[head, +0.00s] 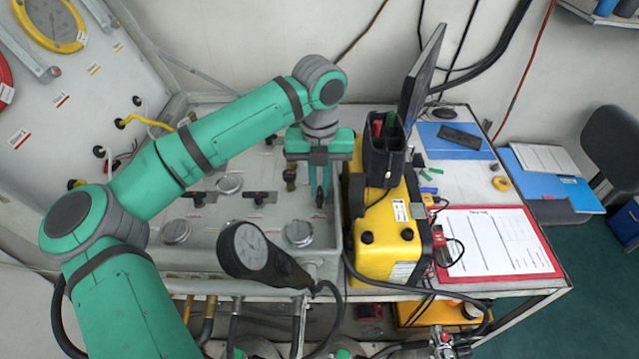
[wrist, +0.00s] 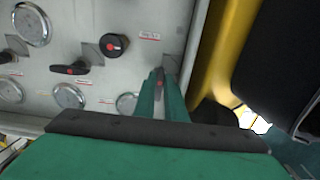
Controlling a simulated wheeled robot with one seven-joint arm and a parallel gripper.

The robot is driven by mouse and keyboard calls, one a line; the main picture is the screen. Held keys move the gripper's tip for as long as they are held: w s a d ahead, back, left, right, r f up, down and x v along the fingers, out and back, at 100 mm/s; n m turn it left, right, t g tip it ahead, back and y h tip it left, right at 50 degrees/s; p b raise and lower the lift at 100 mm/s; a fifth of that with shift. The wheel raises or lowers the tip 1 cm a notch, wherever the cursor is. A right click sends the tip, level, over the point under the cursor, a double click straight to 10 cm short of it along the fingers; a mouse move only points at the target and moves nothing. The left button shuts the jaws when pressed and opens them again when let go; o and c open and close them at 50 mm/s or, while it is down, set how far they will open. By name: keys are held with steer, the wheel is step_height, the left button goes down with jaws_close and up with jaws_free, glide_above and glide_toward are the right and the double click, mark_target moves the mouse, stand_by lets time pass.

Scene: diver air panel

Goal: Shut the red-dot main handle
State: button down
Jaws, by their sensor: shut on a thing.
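My gripper (head: 320,192) points down at the right end of the grey panel (head: 215,245), close beside the yellow case. In the wrist view its green fingers (wrist: 161,85) are shut on a narrow dark handle (wrist: 160,76) with a small reddish mark. The fingers hide most of this handle, so its full angle is hard to tell. Left of it in the wrist view are a round black knob (wrist: 115,45) with a red dot and a black lever (wrist: 70,69) with a red dot, both apart from my gripper.
The yellow case (head: 385,245) with a black holder (head: 384,150) stands just right of my gripper. A black handheld gauge (head: 255,255) rises at the panel's front. Round gauges (head: 299,232) sit along the panel. A red clipboard (head: 497,243) lies on the table at right.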

steer(key=shift+m, duration=0.3)
steer(key=m, duration=1)
steer(key=shift+s+d+m, duration=0.1)
steer(key=shift+d+m, duration=0.05)
steer(key=shift+m, duration=0.25)
steer(key=m, duration=0.6)
steer(key=shift+s, duration=0.1)
steer(key=shift+m, duration=0.4)
steer(key=c, duration=1.8)
jaws_free()
steer(key=shift+r, duration=0.1)
